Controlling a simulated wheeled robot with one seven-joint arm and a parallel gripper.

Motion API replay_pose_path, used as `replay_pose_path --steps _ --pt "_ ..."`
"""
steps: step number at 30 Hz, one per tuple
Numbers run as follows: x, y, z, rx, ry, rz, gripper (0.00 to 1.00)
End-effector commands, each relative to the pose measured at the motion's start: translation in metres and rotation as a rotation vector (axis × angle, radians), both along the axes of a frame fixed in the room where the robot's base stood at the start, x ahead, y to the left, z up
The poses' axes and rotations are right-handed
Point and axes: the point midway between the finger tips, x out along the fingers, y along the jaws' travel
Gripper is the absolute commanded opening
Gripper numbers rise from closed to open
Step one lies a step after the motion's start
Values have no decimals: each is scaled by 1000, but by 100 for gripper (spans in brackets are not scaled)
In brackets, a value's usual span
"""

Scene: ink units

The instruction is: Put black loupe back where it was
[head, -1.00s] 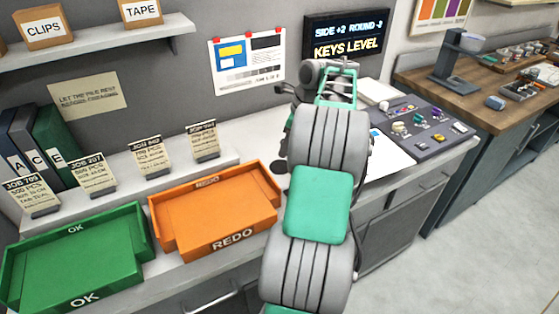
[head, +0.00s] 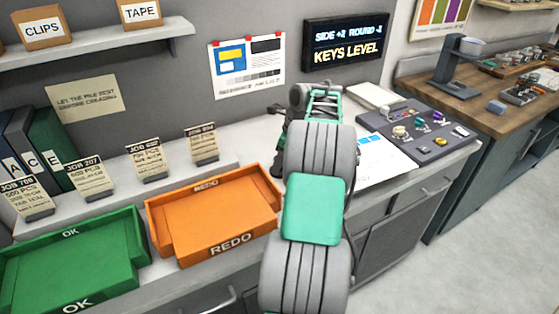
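My arm reaches forward over the grey counter. My gripper (head: 278,165) is mostly hidden behind my own arm links. Only dark parts of it show at the arm's left edge, close to the counter right of the orange tray. I cannot see its fingertips clearly, nor whether it holds anything. I cannot make out the black loupe for certain. A white printed sheet (head: 385,160) lies on the counter right of my arm, partly covered by it. A dark grey panel (head: 455,155) with several small coloured knobs or parts lies beside the sheet.
The orange REDO tray (head: 231,243) and green OK tray (head: 76,306) stand at the left front, both empty. Several job cards (head: 203,143) stand behind them. A pale pad (head: 374,96) lies at the back.

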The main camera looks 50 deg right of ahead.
Motion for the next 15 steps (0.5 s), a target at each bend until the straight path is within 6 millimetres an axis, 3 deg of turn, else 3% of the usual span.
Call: replay_pose_path --steps 10,15 --pt "0 -1 2 -2 -1 -1 65" --pt "-7 -5 33 -3 -2 -1 65"
